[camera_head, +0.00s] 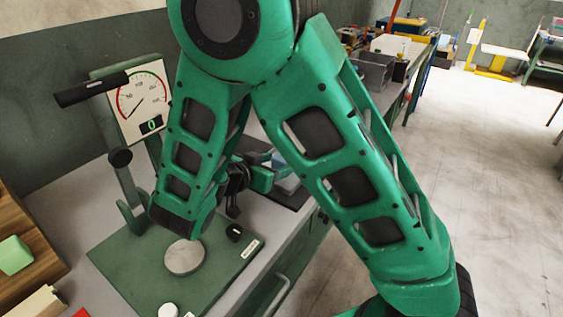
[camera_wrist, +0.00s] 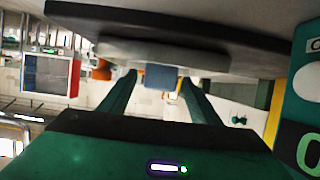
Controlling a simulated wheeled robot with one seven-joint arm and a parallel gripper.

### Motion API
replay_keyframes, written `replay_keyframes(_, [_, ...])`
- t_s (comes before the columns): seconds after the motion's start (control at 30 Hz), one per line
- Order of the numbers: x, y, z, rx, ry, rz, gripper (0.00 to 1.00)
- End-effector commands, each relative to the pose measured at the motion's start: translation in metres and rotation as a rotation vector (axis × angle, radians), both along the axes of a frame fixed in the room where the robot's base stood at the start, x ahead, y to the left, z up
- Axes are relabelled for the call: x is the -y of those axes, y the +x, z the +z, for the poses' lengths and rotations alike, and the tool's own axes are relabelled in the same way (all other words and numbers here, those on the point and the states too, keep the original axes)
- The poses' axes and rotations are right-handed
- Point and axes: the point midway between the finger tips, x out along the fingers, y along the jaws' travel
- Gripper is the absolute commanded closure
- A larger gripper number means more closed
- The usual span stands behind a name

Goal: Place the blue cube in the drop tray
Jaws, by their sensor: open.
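The blue cube (camera_wrist: 160,77) shows grey-blue in the wrist view, between the tips of my gripper (camera_wrist: 158,85). The jaws are open, and I see no clear contact with it. In the head view a pale blue patch, likely this cube (camera_head: 284,163), shows beside my gripper (camera_head: 262,177), partly hidden by my arm. A dark flat piece (camera_head: 290,196), possibly the drop tray, lies under that spot. The wrist view shows a dark slab with a grey edge (camera_wrist: 225,58) around the cube. I cannot tell whether the cube rests on it.
A green press (camera_head: 205,285) with a round metal plate (camera_head: 184,257) and dial gauge (camera_head: 141,101) stands left of my gripper. A green block (camera_head: 14,255) sits on a wooden piece at far left. Grey bins (camera_head: 372,70) stand farther along the bench. The floor at right is clear.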

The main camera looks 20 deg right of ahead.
Motion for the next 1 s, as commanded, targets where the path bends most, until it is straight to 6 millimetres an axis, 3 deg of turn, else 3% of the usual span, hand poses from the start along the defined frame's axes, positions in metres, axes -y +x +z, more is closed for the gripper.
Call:
replay_keyframes(0.2, [-0.036, -0.024, 0.017, 0.002, 0.002, 0.004, 0.43])
replay_keyframes(0.43, [-0.059, -0.041, 0.029, 0.001, 0.002, 0.002, 0.43])
replay_keyframes(1.0, [-0.065, -0.046, 0.033, 0.000, 0.000, 0.001, 0.43])
